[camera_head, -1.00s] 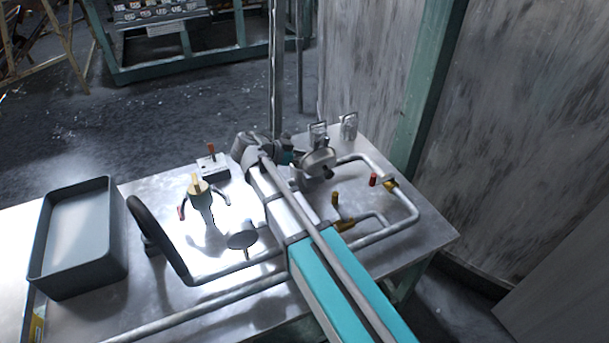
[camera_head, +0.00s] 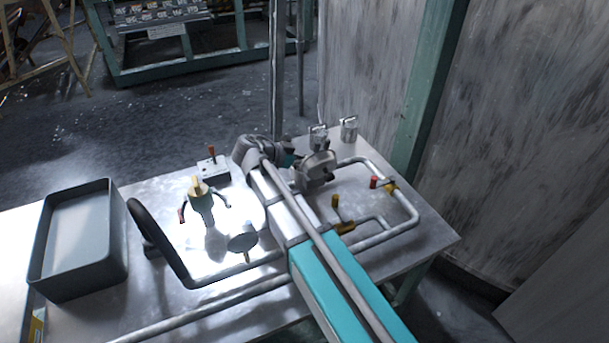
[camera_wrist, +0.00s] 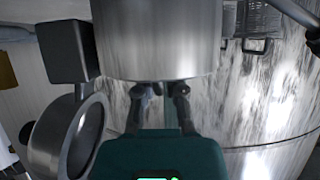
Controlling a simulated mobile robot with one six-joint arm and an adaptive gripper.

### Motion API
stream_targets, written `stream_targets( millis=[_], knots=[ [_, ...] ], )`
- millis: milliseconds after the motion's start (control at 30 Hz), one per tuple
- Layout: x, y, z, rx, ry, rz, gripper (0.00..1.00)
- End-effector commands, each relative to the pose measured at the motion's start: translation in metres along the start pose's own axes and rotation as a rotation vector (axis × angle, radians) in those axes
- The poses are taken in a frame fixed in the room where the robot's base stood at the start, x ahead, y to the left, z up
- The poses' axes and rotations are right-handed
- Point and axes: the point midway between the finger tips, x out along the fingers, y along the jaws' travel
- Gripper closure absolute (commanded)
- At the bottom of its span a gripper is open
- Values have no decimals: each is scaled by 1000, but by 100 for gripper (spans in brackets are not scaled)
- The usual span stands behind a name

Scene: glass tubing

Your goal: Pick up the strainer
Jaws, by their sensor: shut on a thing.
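A grey metal piece with a round face, which I take for the strainer (camera_head: 316,172), is at my gripper's end in the head view. In the wrist view its broad shiny cylinder (camera_wrist: 158,45) fills the top middle, right at the fingertips. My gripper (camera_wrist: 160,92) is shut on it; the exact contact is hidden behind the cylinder. In the head view my gripper (camera_head: 290,160) is largely hidden by my arm. A dark block and a round metal ring (camera_wrist: 68,140) show at left in the wrist view; I cannot tell whether they belong to the strainer.
The metal table (camera_head: 440,232) carries bent pipes (camera_head: 405,215) with yellow and red fittings. A grey tray (camera_head: 118,235) stands at left. A yellow-topped valve (camera_head: 199,190) and a small switch box (camera_head: 212,168) stand mid-table. Two small metal parts (camera_head: 348,130) stand at the back.

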Motion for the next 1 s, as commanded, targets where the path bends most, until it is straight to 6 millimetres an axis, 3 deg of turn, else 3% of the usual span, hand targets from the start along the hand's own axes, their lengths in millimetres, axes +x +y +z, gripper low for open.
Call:
stream_targets(
  millis=[567,1000],
  knots=[
    [-1,0,-3,0,1,1,100],
    [-16,0,-31,1,1,1,100]
  ],
)
